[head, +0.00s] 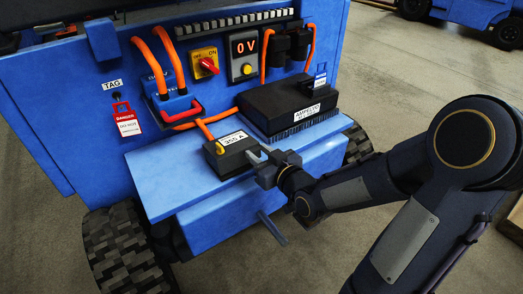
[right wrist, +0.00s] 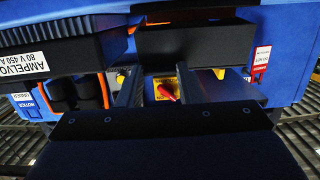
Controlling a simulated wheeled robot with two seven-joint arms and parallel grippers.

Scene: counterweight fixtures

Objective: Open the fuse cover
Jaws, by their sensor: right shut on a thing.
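The fuse cover (head: 238,152) is a small black box top with a white "355 A" label and a yellow spot at its left. It sits on the blue ledge and looks closed. My right gripper (head: 264,160) is at its right front edge, with its fingers shut on that edge. In the right wrist view the fuse box (right wrist: 195,40) is a dark block just beyond the two fingers (right wrist: 172,88). The exact contact is hidden there. My left gripper is not in view.
A black finned controller (head: 288,107) stands right behind the fuse box; it also shows in the right wrist view (right wrist: 45,50). A red danger tag (head: 126,119) hangs left.

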